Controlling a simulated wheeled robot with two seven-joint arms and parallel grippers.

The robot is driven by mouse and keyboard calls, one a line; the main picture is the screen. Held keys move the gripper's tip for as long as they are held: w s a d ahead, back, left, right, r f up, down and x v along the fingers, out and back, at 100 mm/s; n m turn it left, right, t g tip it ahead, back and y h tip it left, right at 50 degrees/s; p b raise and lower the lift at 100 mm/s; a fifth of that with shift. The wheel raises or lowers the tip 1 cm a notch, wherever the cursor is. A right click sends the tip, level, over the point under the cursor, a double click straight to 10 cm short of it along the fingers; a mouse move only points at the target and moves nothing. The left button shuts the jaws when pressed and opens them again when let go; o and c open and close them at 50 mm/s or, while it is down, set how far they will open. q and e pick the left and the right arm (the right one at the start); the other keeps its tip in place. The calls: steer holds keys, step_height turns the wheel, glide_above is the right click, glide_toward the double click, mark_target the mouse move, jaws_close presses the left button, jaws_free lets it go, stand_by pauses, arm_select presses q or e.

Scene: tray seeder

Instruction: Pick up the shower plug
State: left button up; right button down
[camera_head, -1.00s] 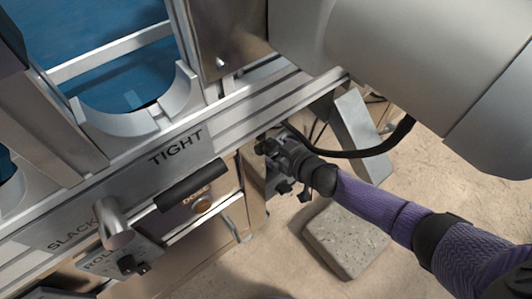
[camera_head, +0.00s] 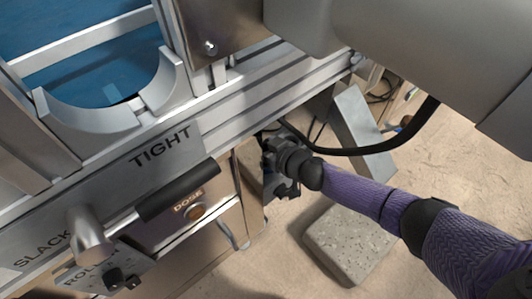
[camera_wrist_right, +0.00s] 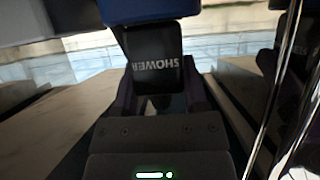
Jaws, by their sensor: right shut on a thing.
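The shower plug (camera_wrist_right: 155,68) is a dark block with "SHOWER" printed on it, upside down in the right wrist view. It sits between the fingers of my right gripper (camera_wrist_right: 160,92), which is shut on it. A blue part (camera_wrist_right: 150,10) lies right beyond the plug; I cannot tell whether the plug is seated in it. In the head view my right gripper (camera_head: 274,158) is beside the machine's side, below the rail, and its fingertips and the plug are hard to make out. My left gripper is not in view.
A black cable (camera_head: 390,142) loops above my right arm. A grey speckled block (camera_head: 350,243) lies on the floor. Shiny rods (camera_wrist_right: 280,85) stand right of my gripper.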

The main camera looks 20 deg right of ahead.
step_height(320, 180, up, 3)
steer(key=shift+p, duration=1.25)
step_height(320, 180, up, 7)
steer(key=p, duration=0.5)
steer(key=shift+p, duration=0.4)
steer(key=shift+s, duration=0.1)
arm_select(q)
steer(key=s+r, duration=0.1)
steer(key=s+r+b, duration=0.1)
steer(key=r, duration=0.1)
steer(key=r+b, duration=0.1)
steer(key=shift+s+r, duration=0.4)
arm_select(e)
steer(key=s+d+f, duration=0.2)
steer(key=s+f, duration=0.4)
steer(key=shift+s+d+f, duration=0.2)
steer(key=shift+f, duration=0.05)
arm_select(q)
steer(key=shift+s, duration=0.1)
arm_select(e)
steer(key=shift+s, duration=0.1)
